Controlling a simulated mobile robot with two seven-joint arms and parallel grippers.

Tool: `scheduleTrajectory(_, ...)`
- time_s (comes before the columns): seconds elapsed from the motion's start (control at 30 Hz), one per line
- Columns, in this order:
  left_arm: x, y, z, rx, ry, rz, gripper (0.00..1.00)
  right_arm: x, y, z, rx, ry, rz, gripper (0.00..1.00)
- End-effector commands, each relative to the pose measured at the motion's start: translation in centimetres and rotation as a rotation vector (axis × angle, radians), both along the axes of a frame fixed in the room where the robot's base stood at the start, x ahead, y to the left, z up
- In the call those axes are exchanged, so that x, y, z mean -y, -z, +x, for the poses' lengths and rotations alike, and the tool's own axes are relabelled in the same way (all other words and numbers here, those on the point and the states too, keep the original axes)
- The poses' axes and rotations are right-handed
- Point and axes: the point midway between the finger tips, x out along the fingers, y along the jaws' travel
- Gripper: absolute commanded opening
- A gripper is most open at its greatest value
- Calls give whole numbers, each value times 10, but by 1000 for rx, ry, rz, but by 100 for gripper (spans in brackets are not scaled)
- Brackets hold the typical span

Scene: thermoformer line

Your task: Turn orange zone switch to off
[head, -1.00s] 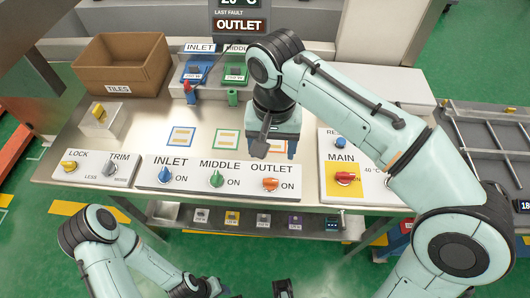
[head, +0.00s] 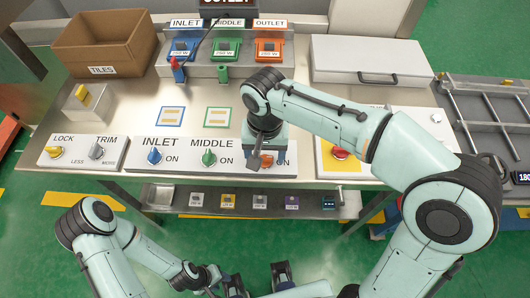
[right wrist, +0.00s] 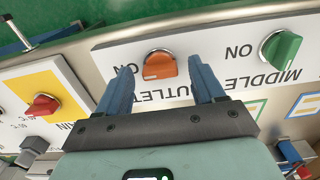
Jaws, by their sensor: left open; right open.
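The orange OUTLET zone switch (right wrist: 160,65) is a round knob on the white zone panel (head: 133,165). In the right wrist view its handle lies roughly crosswise, in line with the ON label at its left. In the head view my right gripper mostly hides it. My right gripper (head: 266,157) points down over the switch. In the right wrist view its two blue fingers (right wrist: 162,80) are open, with the knob just beyond and between their tips. Contact cannot be told. My left gripper (head: 258,276) is open and empty low in front of the table.
The green MIDDLE knob (head: 208,158) and blue INLET knob (head: 154,156) share the panel. The red MAIN knob (right wrist: 42,106) is on the other side of the switch. A cardboard TILES box (head: 104,42) stands at the back left. A shelf (head: 180,195) runs below.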

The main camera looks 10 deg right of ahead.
Motion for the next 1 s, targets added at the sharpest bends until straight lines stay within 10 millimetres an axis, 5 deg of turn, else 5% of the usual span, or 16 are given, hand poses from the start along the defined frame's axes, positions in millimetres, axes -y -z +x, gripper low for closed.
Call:
scheduleTrajectory(0.27, 0, 0, 0, 0, 0, 0, 43, 0, 1, 0, 1, 0, 0, 68)
scheduleTrajectory(0.43, 0, 0, 0, 0, 0, 0, 43, 0, 1, 0, 1, 0, 0, 13)
scheduleTrajectory(1.0, 0, -8, 4, 5, 1, 0, 43, 0, 0, 0, 0, -153, -1, 12)
